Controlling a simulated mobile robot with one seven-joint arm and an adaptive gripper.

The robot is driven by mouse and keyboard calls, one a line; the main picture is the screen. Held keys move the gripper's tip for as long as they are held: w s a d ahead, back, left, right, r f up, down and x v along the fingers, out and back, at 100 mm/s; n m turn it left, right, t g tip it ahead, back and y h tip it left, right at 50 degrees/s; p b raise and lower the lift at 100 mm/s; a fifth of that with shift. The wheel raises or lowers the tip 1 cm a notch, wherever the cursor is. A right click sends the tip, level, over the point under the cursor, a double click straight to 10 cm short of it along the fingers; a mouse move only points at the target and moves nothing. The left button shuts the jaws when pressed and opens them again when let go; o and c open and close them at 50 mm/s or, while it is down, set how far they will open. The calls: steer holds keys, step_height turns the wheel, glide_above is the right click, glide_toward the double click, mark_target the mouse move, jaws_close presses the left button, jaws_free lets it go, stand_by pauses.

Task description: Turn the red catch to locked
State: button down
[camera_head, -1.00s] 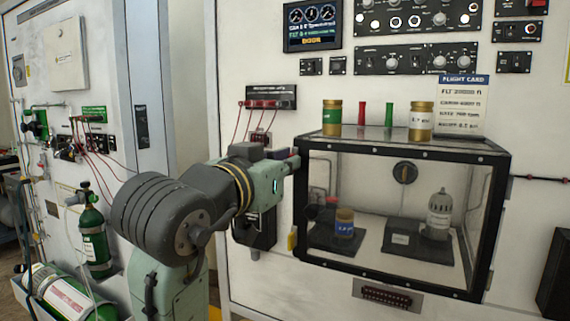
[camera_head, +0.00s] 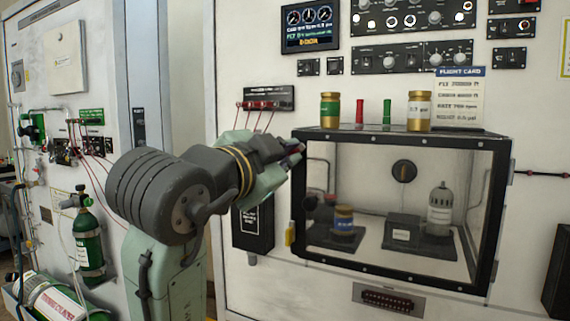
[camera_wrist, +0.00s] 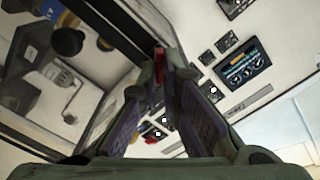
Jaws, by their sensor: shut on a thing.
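The red catch (camera_wrist: 158,78) shows in the wrist view as a small red piece between my fingertips. In the head view only a bit of red shows at my fingertips, by the upper left front edge of the clear chamber (camera_head: 400,136). My gripper (camera_head: 298,152) is shut on the catch, and its two fingers close in on it in the wrist view (camera_wrist: 160,72). The fingers hide most of the catch, and I cannot tell its setting. The chamber's black-framed front looks closed.
A green-labelled jar (camera_head: 331,110), red tube (camera_head: 360,113), green tube (camera_head: 387,112) and gold jar (camera_head: 419,110) stand on the chamber. A flight card (camera_head: 460,98) stands behind. A black box (camera_head: 253,228) hangs on the wall below my gripper.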

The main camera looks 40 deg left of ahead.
steer(key=m+b, duration=0.1)
steer(key=m, duration=0.2)
steer(key=m+b, duration=0.1)
steer(key=m, duration=0.4)
steer(key=shift+d+f+m+b, duration=0.15)
steer(key=shift+f+m+b, duration=0.15)
steer(key=shift+f+b, duration=0.1)
stand_by(0.4)
steer(key=c, duration=1.8)
jaws_free()
steer(key=shift+s, duration=0.1)
steer(key=v, duration=1.1)
steer(key=shift+s+d, duration=0.2)
steer(key=shift+s, duration=0.2)
